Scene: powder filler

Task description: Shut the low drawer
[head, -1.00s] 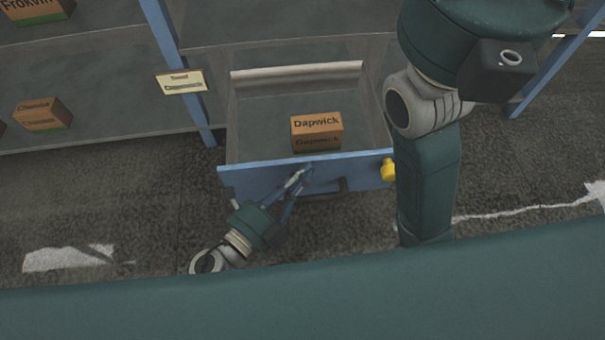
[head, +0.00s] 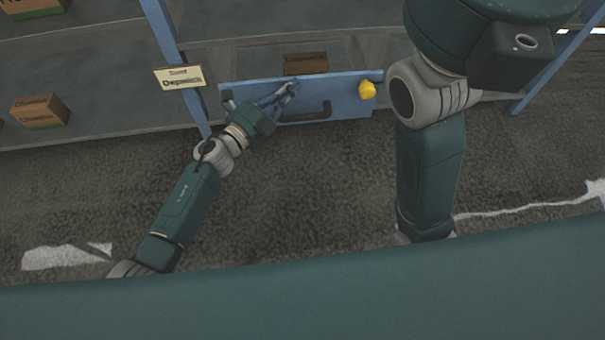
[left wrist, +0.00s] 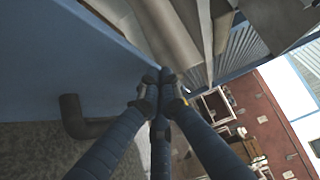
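The low drawer has a blue front (head: 345,99) with a dark bar handle (head: 305,115) and a yellow knob (head: 367,89). Its front stands close to the rack, and part of its inside still shows behind the top edge. A brown box (head: 305,64) sits in it. My left gripper (head: 288,90) is at the upper part of the drawer front, left of its middle. In the left wrist view its fingertips (left wrist: 160,77) are together at the blue front's edge, with nothing seen between them. The handle (left wrist: 83,120) lies left of the fingers. My right gripper is out of view.
A blue rack post (head: 174,50) with a label plate (head: 180,77) stands just left of the drawer. Another brown box (head: 39,110) is on the left shelf. The dark floor before the drawer is clear apart from my arms.

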